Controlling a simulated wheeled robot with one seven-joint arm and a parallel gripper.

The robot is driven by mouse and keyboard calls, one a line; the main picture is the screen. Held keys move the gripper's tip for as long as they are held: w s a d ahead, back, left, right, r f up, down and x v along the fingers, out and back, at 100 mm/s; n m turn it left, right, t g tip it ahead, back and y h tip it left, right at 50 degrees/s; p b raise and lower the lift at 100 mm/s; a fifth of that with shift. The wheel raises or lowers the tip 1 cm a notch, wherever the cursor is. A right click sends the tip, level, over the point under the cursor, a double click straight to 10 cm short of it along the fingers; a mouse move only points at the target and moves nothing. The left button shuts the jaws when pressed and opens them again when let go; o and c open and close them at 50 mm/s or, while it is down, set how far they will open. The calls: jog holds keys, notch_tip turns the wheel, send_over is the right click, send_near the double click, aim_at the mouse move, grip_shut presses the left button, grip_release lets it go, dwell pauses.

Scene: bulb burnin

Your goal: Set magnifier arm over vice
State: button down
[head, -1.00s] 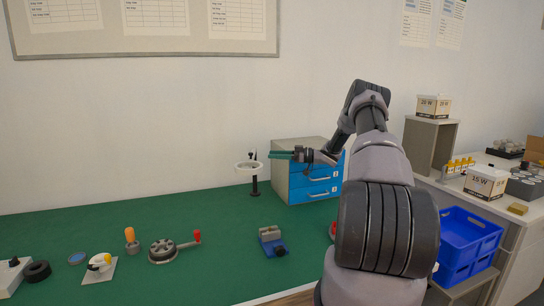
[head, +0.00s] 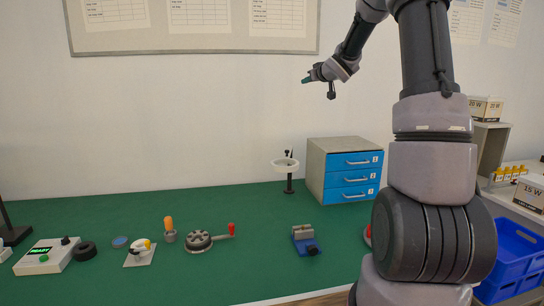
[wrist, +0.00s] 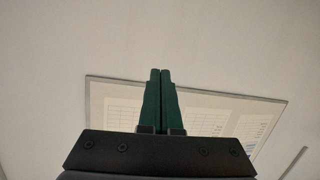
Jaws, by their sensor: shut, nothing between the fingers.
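The magnifier (head: 285,165) has a white ring on a dark upright post. It stands at the back of the green bench, just left of the blue drawer cabinet in the head view. The vice (head: 304,239) is small, with a blue base and grey jaws. It sits on the bench in front of the magnifier and slightly to its right. The ring is not over the vice. My gripper (head: 306,80) is raised high in front of the wall, above and apart from both. In the wrist view, its green fingers (wrist: 160,75) are together with nothing between them.
The drawer cabinet (head: 318,170) stands right of the magnifier. Left of the vice are a round device with a red-handled lever (head: 199,240), an orange-handled tool (head: 169,230) and a box with a READY display (head: 46,256). A blue crate (head: 515,255) is at right. The bench's back left is clear.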

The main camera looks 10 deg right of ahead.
jog(key=s+a+r+m+g+h, duration=0.1)
jog(key=s+r+m+g+h, duration=0.15)
jog(key=s, duration=0.75)
jog(key=s+a+r+m+g+h, duration=0.1)
jog(key=s+m+h, duration=0.15)
jog(key=s, duration=0.85)
jog(key=s+a+f+g+y, duration=0.2)
jog(key=s+a, duration=0.2)
jog(key=s, duration=0.3)
jog(key=s+a+f+g+y, duration=0.1)
jog(key=s+a+f+g, duration=0.2)
jog(key=s, duration=0.4)
jog(key=w+a+f+n+g+y, duration=0.1)
jog(key=w+a+f+n, duration=0.15)
jog(key=w, duration=0.75)
jog(key=w+a+f+n+g, duration=0.1)
jog(key=w+f+n, duration=0.25)
jog(key=w, duration=0.55)
jog(key=w+a+f+n+g+y, duration=0.15)
jog(key=w+f, duration=0.25)
jog(key=w, duration=0.6)
jog(key=w+f+n, duration=0.3)
jog(key=w+f, duration=0.5)
jog(key=f, duration=0.1)
notch_tip(320, 180, down, 9)
jog(key=shift+s, duration=0.3)
